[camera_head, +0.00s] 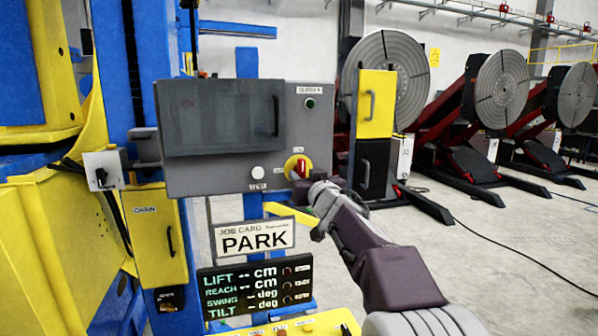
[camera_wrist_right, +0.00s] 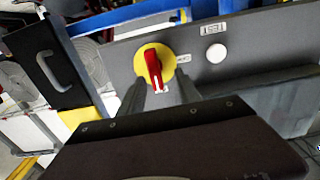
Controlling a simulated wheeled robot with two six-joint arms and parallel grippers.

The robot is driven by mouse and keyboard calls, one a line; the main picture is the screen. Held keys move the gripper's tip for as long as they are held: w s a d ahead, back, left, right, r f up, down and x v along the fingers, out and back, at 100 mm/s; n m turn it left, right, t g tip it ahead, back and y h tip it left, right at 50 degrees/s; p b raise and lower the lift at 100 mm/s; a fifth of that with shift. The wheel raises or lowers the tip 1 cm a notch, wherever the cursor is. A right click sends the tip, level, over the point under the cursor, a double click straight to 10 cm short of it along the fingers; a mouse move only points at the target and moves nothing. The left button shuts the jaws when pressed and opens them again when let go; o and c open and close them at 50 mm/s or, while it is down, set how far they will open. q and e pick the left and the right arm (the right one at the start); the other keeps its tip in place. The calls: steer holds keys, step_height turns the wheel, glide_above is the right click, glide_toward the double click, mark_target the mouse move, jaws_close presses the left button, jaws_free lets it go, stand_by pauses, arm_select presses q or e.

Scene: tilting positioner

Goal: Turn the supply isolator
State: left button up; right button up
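The supply isolator (camera_head: 299,166) is a red rotary handle on a yellow round plate, at the lower right of a grey control box. In the right wrist view the red handle (camera_wrist_right: 153,68) stands near upright, slightly tilted, on its yellow disc. My right gripper (camera_head: 308,183) is at the isolator, coming from the lower right. In the right wrist view its two dark fingers (camera_wrist_right: 158,94) are apart, with the handle's lower end between or just beyond them. I cannot tell whether they touch it. My left gripper is not in view.
A dark cover (camera_head: 220,117) fills the box's left. A PARK job card (camera_head: 252,238) and a readout display (camera_head: 256,286) hang below. A yellow-and-black cabinet (camera_head: 375,104) stands right.

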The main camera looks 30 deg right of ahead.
mark_target(303, 172)
steer(key=x, duration=0.3)
steer(key=shift+w+d, duration=0.1)
steer(key=shift+d, duration=0.2)
steer(key=shift+w+d, duration=0.15)
steer(key=shift+d, duration=0.3)
steer(key=shift+r, duration=0.1)
steer(key=shift+a, duration=0.35)
steer(key=shift+c, duration=1.2)
steer(key=shift+w, duration=0.15)
steer(key=c, duration=0.5)
steer(key=shift+d, duration=0.15)
jaws_close()
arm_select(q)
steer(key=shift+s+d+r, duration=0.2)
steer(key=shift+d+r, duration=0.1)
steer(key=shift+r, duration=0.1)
